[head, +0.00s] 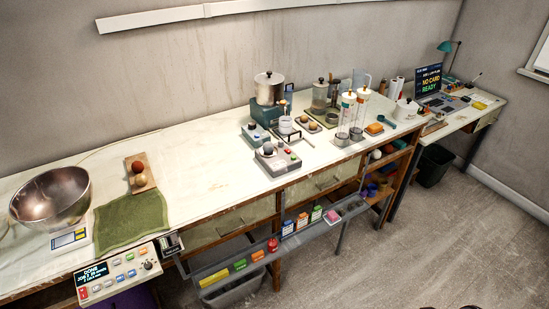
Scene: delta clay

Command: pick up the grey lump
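A small dark grey round lump (268,148) sits on a grey device near the front edge of the long bench, about mid-picture. It looks like the grey lump, but it is too small to be certain. My gripper is not in view, and only a dark sliver shows at the bottom edge of the picture.
A steel bowl (50,199), a green cloth (131,217) and a board with two balls (139,173) are at left. A pot (269,88) and clear cylinders (345,115) stand right of middle. A rail of coloured boxes (288,228) juts out in front. The bench's left-middle is bare.

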